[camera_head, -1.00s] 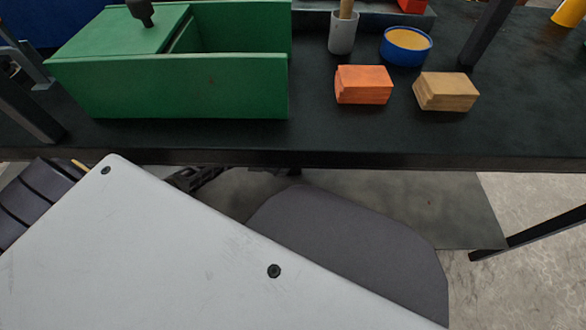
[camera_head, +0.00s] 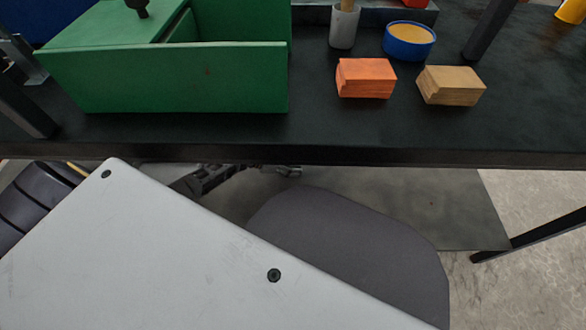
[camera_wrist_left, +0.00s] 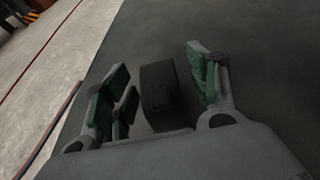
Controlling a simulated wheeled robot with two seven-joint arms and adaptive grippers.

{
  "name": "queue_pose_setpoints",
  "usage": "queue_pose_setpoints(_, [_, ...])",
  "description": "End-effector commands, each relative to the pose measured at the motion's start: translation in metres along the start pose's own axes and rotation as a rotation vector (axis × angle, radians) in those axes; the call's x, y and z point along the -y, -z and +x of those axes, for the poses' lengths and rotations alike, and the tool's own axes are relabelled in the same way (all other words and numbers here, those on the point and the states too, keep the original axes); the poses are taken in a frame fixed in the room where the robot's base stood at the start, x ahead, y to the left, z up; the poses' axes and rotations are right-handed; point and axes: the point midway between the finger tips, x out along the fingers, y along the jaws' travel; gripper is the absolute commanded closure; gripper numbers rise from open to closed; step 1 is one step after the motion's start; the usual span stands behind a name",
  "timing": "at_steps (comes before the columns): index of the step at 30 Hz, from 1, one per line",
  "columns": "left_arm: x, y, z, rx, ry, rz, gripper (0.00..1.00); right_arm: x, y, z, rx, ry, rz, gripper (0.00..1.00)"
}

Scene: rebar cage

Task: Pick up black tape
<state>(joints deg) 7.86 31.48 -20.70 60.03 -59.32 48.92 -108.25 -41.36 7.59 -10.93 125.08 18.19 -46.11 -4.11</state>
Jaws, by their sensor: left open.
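In the left wrist view the black tape (camera_wrist_left: 158,88) is a dark roll seen on the grey surface between the fingers of my left gripper (camera_wrist_left: 157,64). The fingers have green pads and stand apart on either side of the tape. I see a gap to the left finger; contact on the right side cannot be told. In the head view my left gripper (camera_head: 245,171) shows partly, below the table's front edge and above the grey lower shelf. The tape is hidden in the head view. My right gripper is not in view.
The black tabletop (camera_head: 330,130) overhangs the lower shelf (camera_head: 440,210). On top are a green box (camera_head: 190,85), an orange block (camera_head: 365,78), a tan block (camera_head: 451,86), a blue tub (camera_head: 409,45) and a grey cup (camera_head: 343,28). A table leg (camera_head: 540,235) stands right.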

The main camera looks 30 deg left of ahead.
Motion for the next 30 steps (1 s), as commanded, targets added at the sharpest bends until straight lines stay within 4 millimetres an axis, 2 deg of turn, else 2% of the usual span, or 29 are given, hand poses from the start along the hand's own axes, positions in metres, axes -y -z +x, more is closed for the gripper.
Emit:
queue_pose_setpoints(4, [0.0, 0.0, -0.0002, 0.0, 0.0, 0.0, 0.41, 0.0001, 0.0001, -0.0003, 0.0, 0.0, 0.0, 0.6])
queue_pose_setpoints(5, [0.0, 0.0, -0.0002, 0.0, 0.0, 0.0, 0.44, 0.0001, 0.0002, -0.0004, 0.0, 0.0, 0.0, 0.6])
queue_pose_setpoints(18, [-0.0003, -0.0007, -0.0003, 0.001, 0.0, 0.0, 0.98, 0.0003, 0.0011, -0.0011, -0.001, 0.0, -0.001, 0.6])
queue_pose_setpoints(30, [-0.0004, -0.0042, -0.0017, 0.001, 0.0, 0.001, 0.98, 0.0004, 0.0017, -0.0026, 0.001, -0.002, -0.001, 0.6])
